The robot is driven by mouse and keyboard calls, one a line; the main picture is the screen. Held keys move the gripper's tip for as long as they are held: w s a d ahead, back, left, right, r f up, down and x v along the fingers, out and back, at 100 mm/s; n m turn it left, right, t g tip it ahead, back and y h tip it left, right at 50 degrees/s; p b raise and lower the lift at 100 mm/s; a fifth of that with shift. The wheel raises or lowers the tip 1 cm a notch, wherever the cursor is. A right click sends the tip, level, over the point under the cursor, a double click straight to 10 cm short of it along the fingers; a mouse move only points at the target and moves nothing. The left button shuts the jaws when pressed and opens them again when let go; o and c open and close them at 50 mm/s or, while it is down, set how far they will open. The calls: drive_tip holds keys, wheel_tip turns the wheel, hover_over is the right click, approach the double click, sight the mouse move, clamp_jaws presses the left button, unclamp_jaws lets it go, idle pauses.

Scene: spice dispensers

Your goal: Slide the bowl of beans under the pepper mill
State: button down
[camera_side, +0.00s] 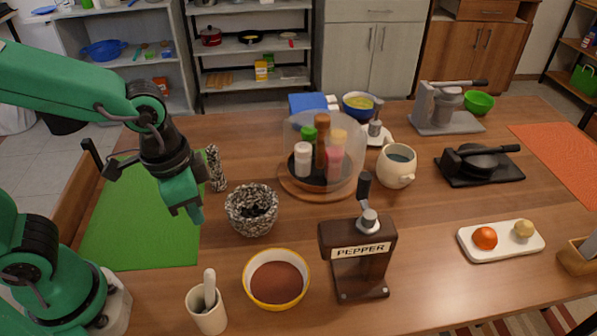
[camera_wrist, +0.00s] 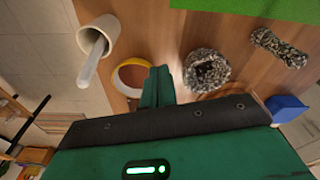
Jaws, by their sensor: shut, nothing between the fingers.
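The bowl of beans (camera_side: 276,284) is white inside with a yellow rim and reddish-brown contents. It stands on the table at the front, left of the pepper mill. In the wrist view the bowl (camera_wrist: 128,77) is partly hidden by my gripper. The pepper mill (camera_side: 343,236) is a dark brown stand labelled PEPPER, with a crank on top and an open space above its base. I cannot make it out in the wrist view. My gripper (camera_side: 197,213) is shut and empty, raised up and left of the bowl, pointing down. Its fingers (camera_wrist: 160,84) show in the wrist view.
A speckled mortar (camera_side: 251,216) stands behind the bowl, with a speckled pestle (camera_side: 216,172) beyond it. A cream cup (camera_side: 207,318) with a utensil stands left of the bowl. A clear-covered spice turntable (camera_side: 298,190) and a mug (camera_side: 397,172) are farther back. The table between bowl and mill looks clear.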

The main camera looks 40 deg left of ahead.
sight(266, 277)
drive_tip(key=shift+m+g+y, duration=0.3)
drive_tip(key=shift+m+g, duration=0.3)
drive_tip(key=shift+m, duration=0.3)
drive_tip(key=d+f, duration=0.1)
drive_tip(key=s+d+f, duration=0.1)
drive_tip(key=d+f, duration=0.1)
drive_tip(key=shift+s+d, duration=0.3)
drive_tip(key=shift+s, duration=0.05)
drive_tip(key=shift+f, duration=0.15)
drive_tip(key=shift+f, duration=4.7)
drive_tip(key=shift+w+d+f, duration=0.2)
drive_tip(key=shift+w+d, duration=0.25)
drive_tip(key=shift+w, duration=0.2)
drive_tip(key=shift+w+d, duration=0.75)
drive_tip(key=shift+w, duration=0.2)
drive_tip(key=shift+d, duration=0.1)
drive_tip(key=shift+w+d, duration=0.8)
drive_tip(key=shift+w, duration=0.25)
drive_tip(key=shift+w+d, duration=0.75)
drive_tip(key=shift+w, duration=0.25)
drive_tip(key=shift+s, duration=0.1)
